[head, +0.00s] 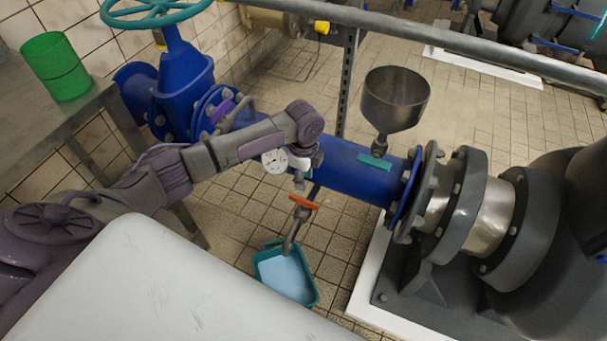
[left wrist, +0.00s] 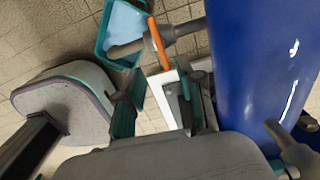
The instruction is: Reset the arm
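My left arm reaches in from the left in the head view, and its wrist hangs over the blue pipe (head: 350,172), beside a round gauge (head: 273,160). My left gripper (left wrist: 163,98) shows in the left wrist view with its two fingers apart and nothing between them. In the head view it is mostly hidden at the end of the wrist (head: 310,160). An orange valve handle (head: 303,202) on a small drain pipe sits just below the wrist; it also shows ahead of the fingers in the left wrist view (left wrist: 157,43). My right gripper is not in view.
A teal tub with light blue contents (head: 262,274) stands on the tiled floor under the drain. A metal funnel (head: 395,100) rises from the pipe. A blue valve (head: 180,80) with a teal handwheel, a green cup (head: 56,68) on a table and a dark pump (head: 530,240) surround it.

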